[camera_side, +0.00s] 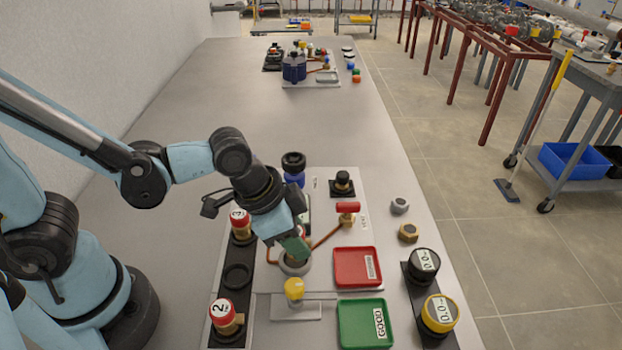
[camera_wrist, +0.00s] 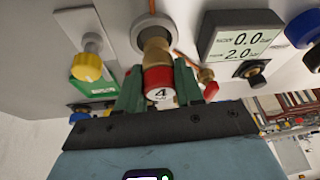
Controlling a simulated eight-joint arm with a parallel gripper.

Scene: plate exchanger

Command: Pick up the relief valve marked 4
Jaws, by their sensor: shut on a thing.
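The relief valve marked 4 (camera_wrist: 160,82) has a red cap with a white label and a brass body. In the wrist view it is between the green fingers of my gripper (camera_wrist: 160,92), which is shut on it. Its brass lower end reaches a grey ring (camera_wrist: 137,35) on the light panel; I cannot tell how deep it sits there. In the side view my gripper (camera_side: 293,250) points down at the grey ring (camera_side: 296,270) and hides the valve.
Valve 2 (camera_side: 225,316) and another red-capped valve (camera_side: 240,224) stand in a black rack, with an empty ring (camera_side: 237,277) between. A yellow knob (camera_side: 294,289), red handle (camera_side: 347,207), red tray (camera_side: 358,252) and green tray (camera_side: 350,335) are close by. Gauges (camera_side: 424,263) stand right.

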